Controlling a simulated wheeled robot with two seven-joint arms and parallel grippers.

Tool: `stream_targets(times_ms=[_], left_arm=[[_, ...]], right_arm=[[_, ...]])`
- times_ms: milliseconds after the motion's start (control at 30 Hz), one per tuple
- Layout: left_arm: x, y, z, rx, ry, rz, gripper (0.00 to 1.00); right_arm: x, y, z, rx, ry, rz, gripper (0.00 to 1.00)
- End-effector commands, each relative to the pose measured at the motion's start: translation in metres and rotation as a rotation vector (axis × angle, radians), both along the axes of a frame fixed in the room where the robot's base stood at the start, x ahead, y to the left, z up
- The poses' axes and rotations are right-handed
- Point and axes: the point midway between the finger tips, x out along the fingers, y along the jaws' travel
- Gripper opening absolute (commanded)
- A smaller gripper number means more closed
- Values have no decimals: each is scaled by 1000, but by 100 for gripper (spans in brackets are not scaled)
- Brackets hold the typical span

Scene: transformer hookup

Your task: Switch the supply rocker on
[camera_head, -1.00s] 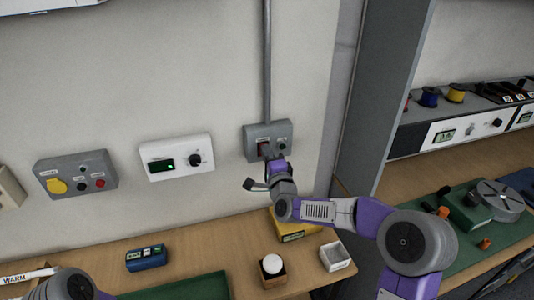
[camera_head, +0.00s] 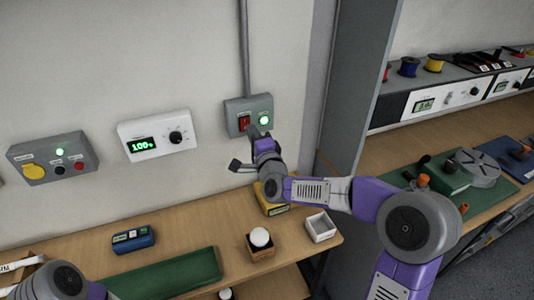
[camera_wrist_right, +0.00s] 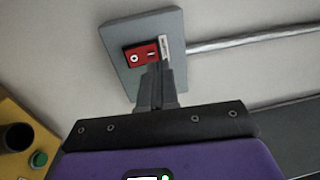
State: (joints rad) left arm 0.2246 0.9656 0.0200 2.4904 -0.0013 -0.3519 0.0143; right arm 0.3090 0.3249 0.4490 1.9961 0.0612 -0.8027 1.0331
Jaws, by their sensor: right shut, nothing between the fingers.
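The supply box (camera_head: 238,103) is a grey box on the wall with a red rocker (camera_head: 244,122) and a lit green lamp (camera_head: 265,120). In the right wrist view the red rocker (camera_wrist_right: 141,53) shows its markings on the grey plate (camera_wrist_right: 122,36). My right gripper (camera_head: 252,134) is shut and empty, its fingertips close in front of the box just below the rocker; the closed fingers (camera_wrist_right: 155,72) also show in the wrist view. Whether they touch the rocker I cannot tell. My left arm shows at the lower left, but its gripper is out of view.
A white panel (camera_head: 157,133) with a lit green display and knob and a grey box (camera_head: 53,158) with a yellow socket and lit green lamp hang to the left. Below, the bench (camera_head: 185,240) holds a blue meter (camera_head: 133,239), a white tray (camera_head: 321,226) and a yellow box (camera_head: 268,203).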

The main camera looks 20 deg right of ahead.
Motion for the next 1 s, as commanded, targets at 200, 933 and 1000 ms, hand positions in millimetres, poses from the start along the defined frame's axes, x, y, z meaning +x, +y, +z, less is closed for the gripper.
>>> stream_targets(times_ms=[200, 933, 1000], left_arm=[[0, 0, 1, 0, -1, 0, 43], [0, 0, 1, 0, -1, 0, 43], [0, 0, 1, 0, -1, 0, 43]], right_arm=[[-47, -2, 7, -4, 0, -2, 0], [-94, -3, 12, 1, 1, -1, 0], [-94, -3, 12, 1, 1, -1, 0]])
